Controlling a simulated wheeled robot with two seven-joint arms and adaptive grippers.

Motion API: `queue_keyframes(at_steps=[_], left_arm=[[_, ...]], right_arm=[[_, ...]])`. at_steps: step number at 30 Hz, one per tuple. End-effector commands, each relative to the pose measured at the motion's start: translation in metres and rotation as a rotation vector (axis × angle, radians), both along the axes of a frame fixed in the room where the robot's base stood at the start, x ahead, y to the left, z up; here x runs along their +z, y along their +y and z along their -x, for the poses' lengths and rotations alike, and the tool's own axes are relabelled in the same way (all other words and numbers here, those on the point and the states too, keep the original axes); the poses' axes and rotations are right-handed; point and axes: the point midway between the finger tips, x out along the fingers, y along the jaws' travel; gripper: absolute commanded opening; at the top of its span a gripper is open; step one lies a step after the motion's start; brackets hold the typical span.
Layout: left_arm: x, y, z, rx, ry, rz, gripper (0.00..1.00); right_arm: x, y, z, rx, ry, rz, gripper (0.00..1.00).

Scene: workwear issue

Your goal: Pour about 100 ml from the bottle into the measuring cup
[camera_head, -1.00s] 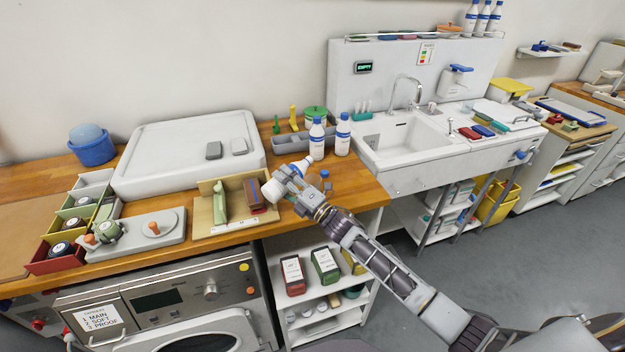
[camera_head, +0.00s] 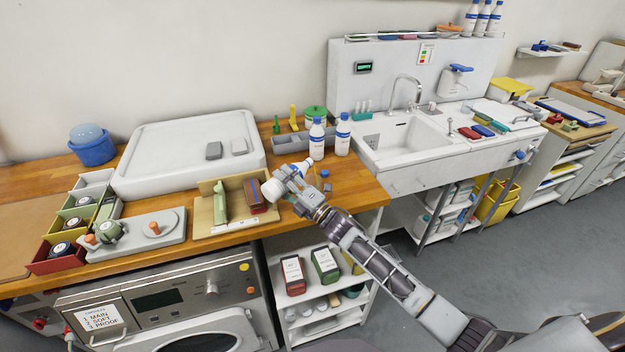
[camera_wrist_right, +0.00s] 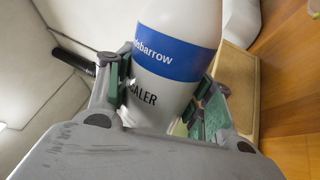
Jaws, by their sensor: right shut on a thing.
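My right gripper (camera_head: 287,186) is shut on a white bottle with a blue label band. The bottle (camera_wrist_right: 165,92) fills the middle of the right wrist view between the fingers, and part of its printing shows. In the head view the held bottle (camera_head: 271,190) is strongly tilted over the counter, partly hidden by the gripper. I cannot make out its mouth or any flow. I cannot pick out the measuring cup for sure; it may be hidden behind the gripper and bottle. My left gripper is not in view.
Two upright white bottles (camera_head: 317,138) stand behind my gripper. A small blue object (camera_head: 325,174) lies on the wooden counter (camera_head: 352,192) to its right. The sink (camera_head: 405,140) is to the right.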

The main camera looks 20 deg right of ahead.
Motion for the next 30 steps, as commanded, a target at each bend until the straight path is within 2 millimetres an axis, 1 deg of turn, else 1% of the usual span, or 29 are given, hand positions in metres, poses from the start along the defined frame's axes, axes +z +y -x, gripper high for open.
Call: queue_keyframes(at_steps=[16, 30], left_arm=[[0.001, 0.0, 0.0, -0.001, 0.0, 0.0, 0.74], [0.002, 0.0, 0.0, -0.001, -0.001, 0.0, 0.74]], right_arm=[[0.001, 0.01, 0.01, 0.002, 0.008, -0.016, 0.18], [0.002, 0.017, 0.014, 0.001, 0.016, -0.029, 0.18]])
